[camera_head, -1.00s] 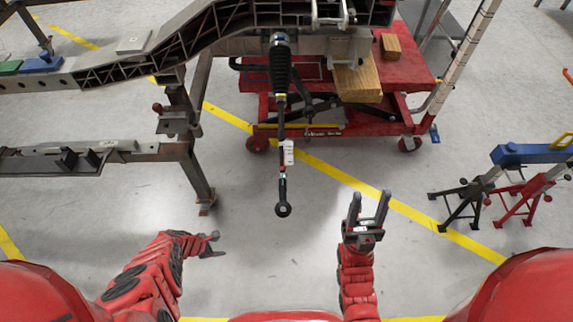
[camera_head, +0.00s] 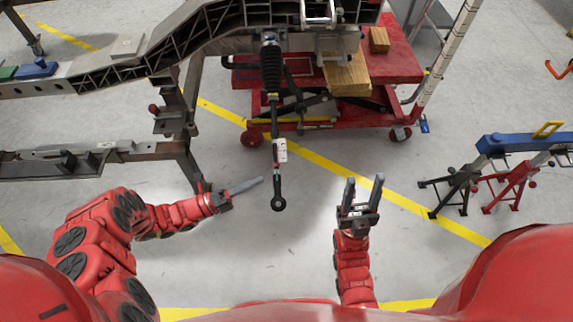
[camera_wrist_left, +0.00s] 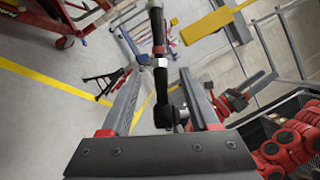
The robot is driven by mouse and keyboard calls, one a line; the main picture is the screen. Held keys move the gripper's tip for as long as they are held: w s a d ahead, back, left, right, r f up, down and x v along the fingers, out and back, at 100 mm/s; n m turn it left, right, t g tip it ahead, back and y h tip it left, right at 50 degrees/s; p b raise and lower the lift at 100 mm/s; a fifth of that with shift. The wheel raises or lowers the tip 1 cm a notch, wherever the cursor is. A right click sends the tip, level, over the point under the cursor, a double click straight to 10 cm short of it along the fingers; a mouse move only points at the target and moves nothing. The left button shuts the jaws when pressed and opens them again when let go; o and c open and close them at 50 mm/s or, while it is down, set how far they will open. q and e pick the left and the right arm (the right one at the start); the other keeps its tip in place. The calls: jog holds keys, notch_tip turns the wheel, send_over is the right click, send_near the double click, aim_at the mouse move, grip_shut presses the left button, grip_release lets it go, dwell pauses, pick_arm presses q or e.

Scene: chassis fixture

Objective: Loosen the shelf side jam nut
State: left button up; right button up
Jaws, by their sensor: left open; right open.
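A white tag (camera_head: 280,151) is on the rod. My right gripper (camera_head: 364,179) is open and empty, right of the rod.
A red lift cart (camera_head: 400,68) with wooden blocks (camera_head: 346,75) stands behind the rod. A steel stand leg (camera_head: 190,165) is close to my left arm. A blue beam on trestles (camera_head: 520,142) is at the right. The floor between my grippers is clear.

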aim_at(277, 172)
pick_arm(q)
jog(key=x, duration=1)
jog(key=shift+d+f, duration=0.1)
